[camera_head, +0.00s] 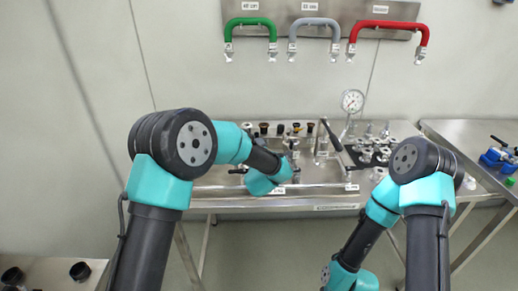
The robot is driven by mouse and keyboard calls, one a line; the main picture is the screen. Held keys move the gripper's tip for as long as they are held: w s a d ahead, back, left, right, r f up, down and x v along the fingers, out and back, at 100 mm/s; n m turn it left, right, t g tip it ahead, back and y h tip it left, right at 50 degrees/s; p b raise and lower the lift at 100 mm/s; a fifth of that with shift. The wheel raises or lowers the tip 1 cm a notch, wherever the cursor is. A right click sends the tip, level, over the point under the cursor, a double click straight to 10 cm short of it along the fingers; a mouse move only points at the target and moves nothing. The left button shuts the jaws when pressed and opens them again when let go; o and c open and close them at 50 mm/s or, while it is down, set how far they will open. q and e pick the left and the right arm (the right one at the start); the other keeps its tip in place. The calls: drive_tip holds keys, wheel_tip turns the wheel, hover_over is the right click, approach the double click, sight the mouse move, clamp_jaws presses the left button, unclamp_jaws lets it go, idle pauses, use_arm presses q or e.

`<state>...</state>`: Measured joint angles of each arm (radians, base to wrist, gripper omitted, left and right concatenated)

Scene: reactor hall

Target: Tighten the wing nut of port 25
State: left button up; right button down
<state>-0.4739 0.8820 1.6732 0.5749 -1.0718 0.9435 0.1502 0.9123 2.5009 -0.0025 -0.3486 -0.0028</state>
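The wing nut of port 25 cannot be made out; no port number is readable at this size. Several small metal fittings stand on a dark block (354,158) at the right part of the steel bench (325,190), and some may be ports. My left arm reaches over the middle of the bench, and its teal wrist hides part of the bench top. My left gripper is not distinguishable behind the wrist. My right arm bends down in front of the bench toward the bottom edge, and its gripper is out of view.
A pressure gauge (352,101) and a dark lever (331,135) rise from the bench. Green (250,22), grey (314,22) and red (388,25) handles hang on the wall panel. A second table (470,135) stands at right with blue fittings (493,157).

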use_arm(q)
drive_tip(key=shift+c, duration=0.2)
clamp_jaws()
drive_tip(key=shift+m, duration=0.7)
drive_tip(key=shift+o, duration=0.2)
unclamp_jaws()
drive_tip(key=shift+s, duration=0.1)
drive_tip(key=s, duration=1.7)
drive_tip(key=shift+s+d, duration=0.15)
drive_tip(key=shift+d, duration=0.1)
